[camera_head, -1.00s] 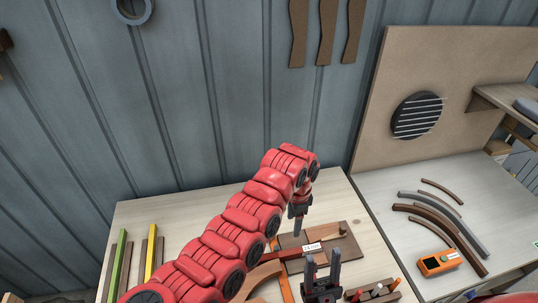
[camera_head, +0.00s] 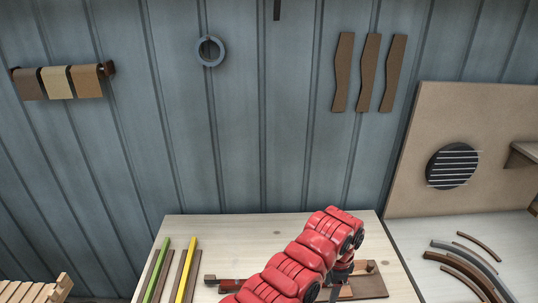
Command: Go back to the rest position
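My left arm, red and segmented, rises from the bottom edge and bends down over the pale wooden bench (camera_head: 300,228). My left gripper (camera_head: 338,290) hangs below the wrist above a brown board (camera_head: 368,286). It is small, dark and partly hidden by the arm, so I cannot tell whether its fingers are open or shut. My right gripper is out of view.
A green strip (camera_head: 156,270) and a yellow strip (camera_head: 187,270) lie on the bench's left side by brown strips. A small dark tool (camera_head: 228,284) lies left of my arm. Curved pieces (camera_head: 465,262) lie on the right table. A wall stands behind.

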